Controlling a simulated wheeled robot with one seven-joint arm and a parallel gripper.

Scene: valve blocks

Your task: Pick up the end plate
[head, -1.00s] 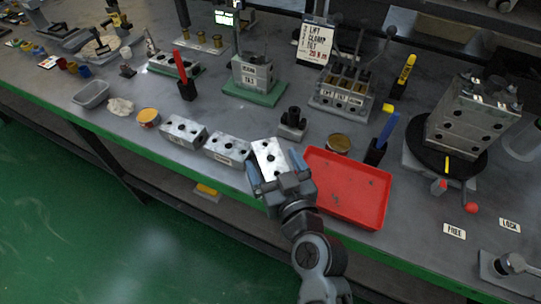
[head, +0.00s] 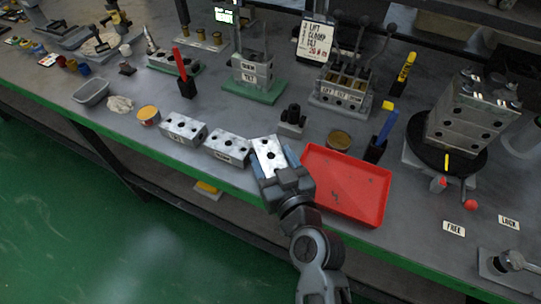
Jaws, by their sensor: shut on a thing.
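The end plate appears to be the pale metal block (head: 269,152) with dark holes in its top, at the bench's front edge. My gripper (head: 273,163) is around this block, its two jaws against the block's sides, shut on it. The block's near end is hidden by my gripper. I cannot tell whether the block is clear of the bench top. Two similar holed blocks lie to its left, one close by (head: 228,147) and one farther left (head: 183,129).
A red tray (head: 365,211) lies just right of my gripper. A small black fitting (head: 292,117) and an open tin (head: 339,140) stand behind. A block stack (head: 470,115) on a dark turntable is at the right.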

